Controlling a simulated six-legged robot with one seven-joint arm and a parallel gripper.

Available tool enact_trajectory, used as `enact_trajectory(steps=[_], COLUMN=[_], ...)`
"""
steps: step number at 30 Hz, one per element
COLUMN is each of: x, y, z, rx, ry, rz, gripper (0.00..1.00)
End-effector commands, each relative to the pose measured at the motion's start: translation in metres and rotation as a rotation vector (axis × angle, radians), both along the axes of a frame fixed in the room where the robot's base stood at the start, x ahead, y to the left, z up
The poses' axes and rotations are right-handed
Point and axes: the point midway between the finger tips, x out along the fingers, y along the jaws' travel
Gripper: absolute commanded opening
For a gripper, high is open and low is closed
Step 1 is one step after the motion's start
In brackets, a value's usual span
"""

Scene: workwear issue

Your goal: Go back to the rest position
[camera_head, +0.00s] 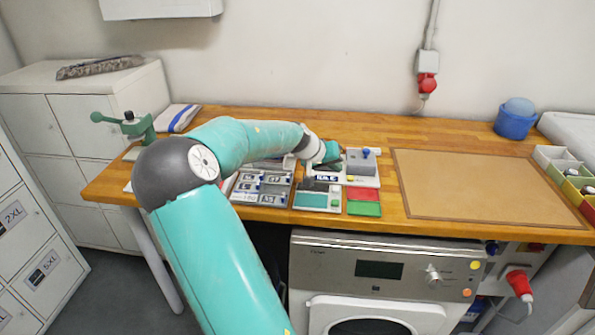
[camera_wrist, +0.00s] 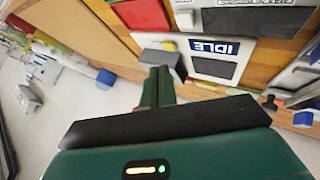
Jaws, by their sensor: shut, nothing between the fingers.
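My gripper (camera_wrist: 158,88) shows in the wrist view with its green fingers together and nothing between them. In the head view my arm reaches over the wooden table (camera_head: 360,118), and the gripper end (camera_head: 327,158) hangs over the small devices in the middle of the table. The fingers themselves are hard to make out there. A sign reading IDLE (camera_wrist: 215,46) lies just beyond the fingertips in the wrist view. It also shows in the head view (camera_head: 326,179), below the gripper.
A brown mat (camera_head: 480,183) lies bare on the right. A blue tub (camera_head: 515,120) and a green clamp tool (camera_head: 135,125) stand near the ends.

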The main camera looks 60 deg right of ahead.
Motion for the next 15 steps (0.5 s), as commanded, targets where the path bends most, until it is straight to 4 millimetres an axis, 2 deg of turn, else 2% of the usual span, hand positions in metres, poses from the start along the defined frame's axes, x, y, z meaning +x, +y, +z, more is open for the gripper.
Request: enact_trajectory(steps=[10, 13, 15], x=[0.002, 0.01, 0.02], y=[0.005, 0.021, 0.042], z=[-0.002, -0.007, -0.012], rx=[0.013, 0.061, 0.115], ry=[-0.011, -0.047, -0.086], rz=[0.006, 0.025, 0.05], gripper=[0.0, 0.0, 0.0])
